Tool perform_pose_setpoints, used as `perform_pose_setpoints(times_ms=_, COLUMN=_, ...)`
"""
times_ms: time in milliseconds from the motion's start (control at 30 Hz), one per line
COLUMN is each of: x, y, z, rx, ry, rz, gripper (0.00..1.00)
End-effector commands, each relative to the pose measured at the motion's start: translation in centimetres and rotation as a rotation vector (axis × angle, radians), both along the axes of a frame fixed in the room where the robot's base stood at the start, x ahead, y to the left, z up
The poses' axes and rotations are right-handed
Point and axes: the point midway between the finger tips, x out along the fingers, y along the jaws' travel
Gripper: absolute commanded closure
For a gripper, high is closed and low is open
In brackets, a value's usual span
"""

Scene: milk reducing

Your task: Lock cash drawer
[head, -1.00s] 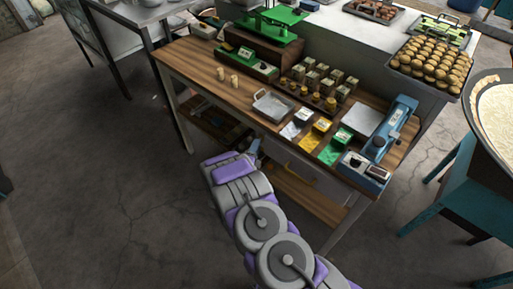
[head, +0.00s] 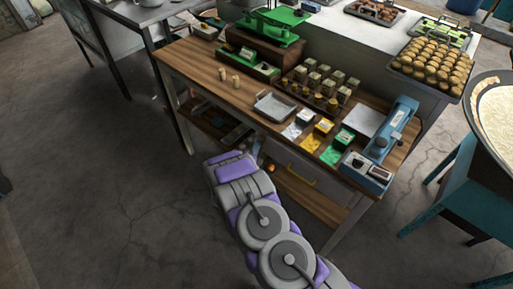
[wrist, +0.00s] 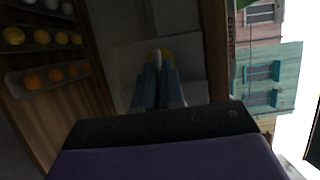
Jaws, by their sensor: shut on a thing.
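In the wrist view a pale panel (wrist: 128,62) lies behind my gripper (wrist: 158,72). The blue-grey fingers are close together, shut on a small light-grey piece (wrist: 156,54). In the head view my gripper (head: 256,149) is at the drawer's left end, mostly hidden by my arm.
The counter (head: 225,100) carries a green scale (head: 275,25), a metal tray (head: 275,105), jars and a blue device (head: 390,130). In the wrist view, racks of yellow and orange balls (wrist: 40,77) stand at left. Open floor lies in front of the counter.

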Motion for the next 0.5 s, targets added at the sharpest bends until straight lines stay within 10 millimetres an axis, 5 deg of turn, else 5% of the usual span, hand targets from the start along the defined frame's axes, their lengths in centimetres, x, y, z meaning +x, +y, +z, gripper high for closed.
perform_pose_setpoints(times_ms=500, x=-0.05, y=1.39, z=0.05, rx=-0.129, ry=0.103, rz=0.027, gripper=1.00)
